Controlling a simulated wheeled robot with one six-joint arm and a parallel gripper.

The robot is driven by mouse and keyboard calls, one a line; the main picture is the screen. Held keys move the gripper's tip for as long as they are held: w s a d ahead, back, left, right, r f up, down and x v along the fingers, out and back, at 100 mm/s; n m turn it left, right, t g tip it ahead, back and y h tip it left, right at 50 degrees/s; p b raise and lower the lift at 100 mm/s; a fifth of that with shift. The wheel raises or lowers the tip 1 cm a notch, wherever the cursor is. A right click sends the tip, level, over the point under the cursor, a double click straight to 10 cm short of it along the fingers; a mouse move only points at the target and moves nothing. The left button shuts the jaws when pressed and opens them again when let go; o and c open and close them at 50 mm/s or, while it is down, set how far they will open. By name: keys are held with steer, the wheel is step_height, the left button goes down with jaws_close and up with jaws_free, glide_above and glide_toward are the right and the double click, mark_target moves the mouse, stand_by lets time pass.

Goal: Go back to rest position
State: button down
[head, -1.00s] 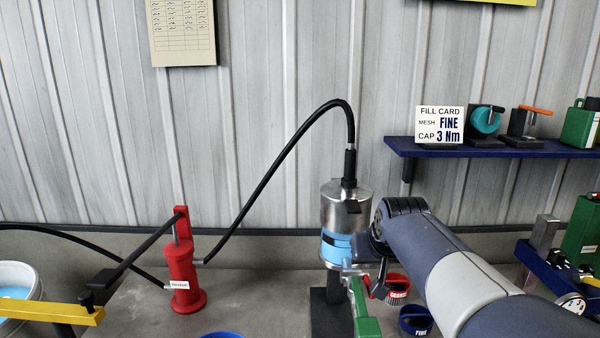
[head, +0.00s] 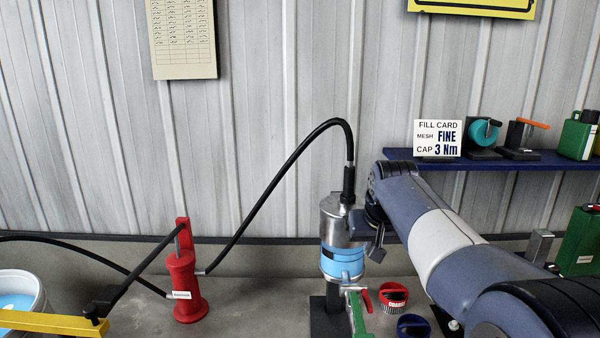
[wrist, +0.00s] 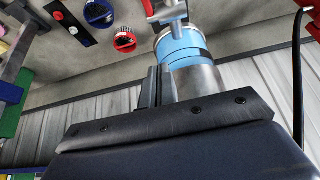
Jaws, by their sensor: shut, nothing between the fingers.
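My gripper (head: 376,254) is shut and empty, just right of the silver and light-blue column (head: 343,262) in the head view. My arm reaches in from the lower right, and its wrist hides the column's upper right side. In the wrist view the closed fingers (wrist: 155,86) stand in front of the column (wrist: 190,58), which shows behind and to their right. Whether they touch it I cannot tell. A green-handled valve (head: 357,312) hangs under the column, with a small red lever beside it.
A red pump (head: 185,285) with a black lever joins the column by a black hose (head: 290,153). Red (head: 393,297) and blue (head: 413,326) caps lie right of the column. A blue shelf (head: 545,161) with the fill card (head: 438,138) is above right. A white bucket (head: 20,290) stands left.

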steer(key=v, duration=0.6)
steer(key=shift+s, duration=0.1)
